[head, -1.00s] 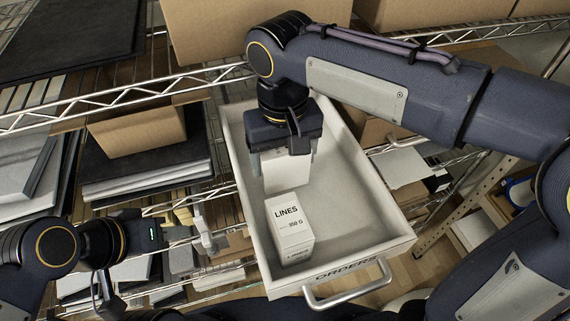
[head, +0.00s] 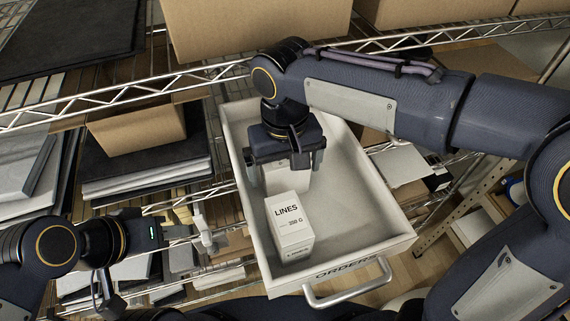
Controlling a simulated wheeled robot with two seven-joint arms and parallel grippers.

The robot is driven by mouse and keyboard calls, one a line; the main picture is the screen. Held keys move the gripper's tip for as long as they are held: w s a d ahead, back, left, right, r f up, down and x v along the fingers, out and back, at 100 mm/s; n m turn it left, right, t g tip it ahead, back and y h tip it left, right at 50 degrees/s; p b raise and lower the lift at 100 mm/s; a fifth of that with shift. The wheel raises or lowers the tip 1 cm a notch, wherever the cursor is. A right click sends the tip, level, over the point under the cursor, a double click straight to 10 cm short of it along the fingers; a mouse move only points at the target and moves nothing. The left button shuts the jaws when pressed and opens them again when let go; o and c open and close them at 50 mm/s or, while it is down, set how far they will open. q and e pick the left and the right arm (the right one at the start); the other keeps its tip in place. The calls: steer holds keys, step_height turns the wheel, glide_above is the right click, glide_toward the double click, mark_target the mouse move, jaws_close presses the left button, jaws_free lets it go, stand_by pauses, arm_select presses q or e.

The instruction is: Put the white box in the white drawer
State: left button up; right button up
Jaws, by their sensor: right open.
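The white drawer (head: 360,250), marked ORDERS, is pulled out in the middle of the head view. A white box (head: 291,232) with LINES printed on it stands inside, toward the handle end. A second white box-like shape (head: 287,181) shows just behind it, below my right gripper and partly covered by it. My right gripper (head: 286,170) points down over the drawer, its fingers apart on either side of this shape; I cannot tell if they touch it. My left gripper (head: 108,296) is at the lower left, outside the drawer and mostly hidden; its jaws are unclear.
Wire shelving surrounds the drawer. A cardboard box (head: 137,124) on dark and white stacks stands at the left, and large cardboard boxes (head: 250,25) stand at the back. The drawer's handle (head: 347,285) sticks out at the front. The drawer floor right of the boxes is clear.

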step_height(320, 180, up, 12)
steer(key=shift+r+p, duration=0.15)
steer(key=shift+p, duration=0.25)
stand_by(0.6)
